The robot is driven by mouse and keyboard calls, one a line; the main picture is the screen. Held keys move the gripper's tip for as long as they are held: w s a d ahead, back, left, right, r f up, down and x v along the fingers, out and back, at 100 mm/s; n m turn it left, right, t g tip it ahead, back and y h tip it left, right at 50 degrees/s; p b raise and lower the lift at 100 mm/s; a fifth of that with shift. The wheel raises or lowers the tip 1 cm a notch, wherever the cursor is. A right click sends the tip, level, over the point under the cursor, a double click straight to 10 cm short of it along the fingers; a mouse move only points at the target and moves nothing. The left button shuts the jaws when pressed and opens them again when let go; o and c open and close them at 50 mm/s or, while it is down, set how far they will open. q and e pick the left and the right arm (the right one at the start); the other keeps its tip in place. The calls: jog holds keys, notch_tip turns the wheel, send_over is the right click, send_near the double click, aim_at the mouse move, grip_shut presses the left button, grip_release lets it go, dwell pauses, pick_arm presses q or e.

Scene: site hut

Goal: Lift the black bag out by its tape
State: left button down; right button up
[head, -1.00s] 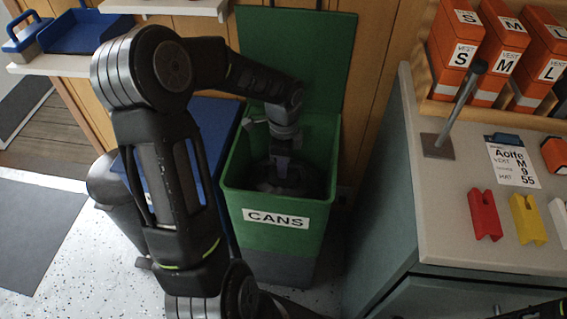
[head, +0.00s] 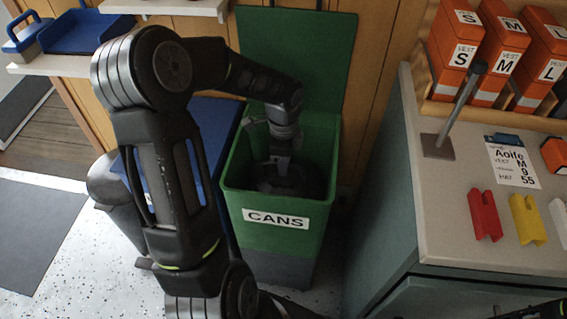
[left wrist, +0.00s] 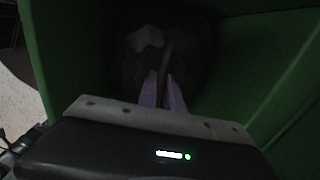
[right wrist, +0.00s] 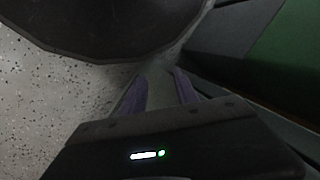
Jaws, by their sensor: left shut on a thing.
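The black bag (head: 312,182) sits down inside the green bin (head: 277,241) marked CANS, whose lid stands open behind it. The bag also shows as a dark mass in the left wrist view (left wrist: 190,45). My left gripper (head: 280,170) reaches down into the bin at the bag. In the left wrist view its fingers (left wrist: 164,86) are close together on a dark strip of the bag's tape (left wrist: 166,64). Deep shadow hides the bag's lower part and outline. My right gripper (right wrist: 160,84) is open, with nothing between its fingers, over the speckled floor.
A grey counter (head: 445,205) stands right of the bin, with orange vest boxes (head: 493,60), a card (head: 513,163), and red (head: 484,214) and yellow (head: 528,220) pieces. A blue box (head: 205,130) is close on the bin's left. The bin's walls closely surround my left gripper.

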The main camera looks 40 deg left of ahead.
pick_arm(q)
jog(key=shift+r, duration=0.1)
dwell(0.4)
notch_tip(320, 180, up, 9)
jog(key=p, duration=0.8)
dwell(0.4)
notch_tip(320, 180, up, 9)
jog(key=p, duration=0.7)
jog(key=shift+p, duration=0.3)
notch_tip(320, 180, up, 9)
jog(key=p, duration=0.7)
dwell(0.5)
